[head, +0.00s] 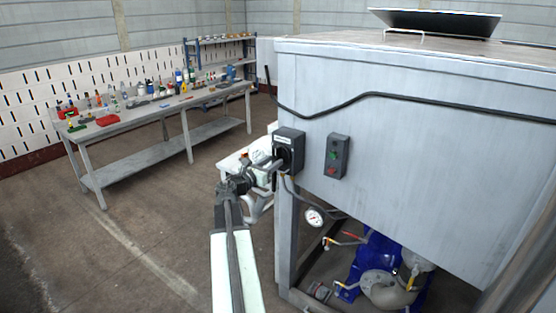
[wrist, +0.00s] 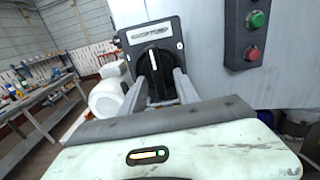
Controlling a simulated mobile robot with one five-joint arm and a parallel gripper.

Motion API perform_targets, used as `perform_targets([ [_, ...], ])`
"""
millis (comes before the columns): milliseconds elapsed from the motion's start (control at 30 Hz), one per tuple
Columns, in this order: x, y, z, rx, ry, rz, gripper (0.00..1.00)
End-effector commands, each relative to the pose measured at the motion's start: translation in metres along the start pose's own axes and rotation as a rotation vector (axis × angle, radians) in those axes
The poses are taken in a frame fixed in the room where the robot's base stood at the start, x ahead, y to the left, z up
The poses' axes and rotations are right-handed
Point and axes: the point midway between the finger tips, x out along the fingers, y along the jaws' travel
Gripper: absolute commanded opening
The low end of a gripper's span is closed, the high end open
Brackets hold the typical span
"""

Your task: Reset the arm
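My gripper (wrist: 160,80) is in front of a black rotary switch (wrist: 153,62) on a grey machine cabinet. Its two fingers stand apart, one on each side of the dark knob, with a gap between them. I cannot tell whether the tips touch the knob. The knob's white mark points nearly straight up. In the head view my gripper (head: 274,168) is at the front of the switch box (head: 289,138), on the cabinet's left end. My arm reaches up to it from the bottom of the picture.
A control box (head: 338,156) with green and red buttons is right of the switch. A gauge (head: 314,216) and blue pump (head: 371,258) are below the cabinet (head: 420,150). A cluttered workbench (head: 150,112) stands at the left back. The floor between is clear.

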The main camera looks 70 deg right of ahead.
Motion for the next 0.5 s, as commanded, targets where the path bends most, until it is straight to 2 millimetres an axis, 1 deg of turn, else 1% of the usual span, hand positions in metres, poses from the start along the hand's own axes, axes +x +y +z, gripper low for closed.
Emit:
perform_targets([
  [33, -0.013, -0.002, 0.0, 0.0, 0.0, 0.002, 0.37],
  [100, -0.026, -0.003, 0.0, 0.0, 0.0, 0.001, 0.37],
  [200, -0.035, -0.003, 0.0, 0.0, 0.0, -0.001, 0.37],
  [500, -0.035, -0.002, 0.0, 0.0, 0.0, -0.002, 0.37],
])
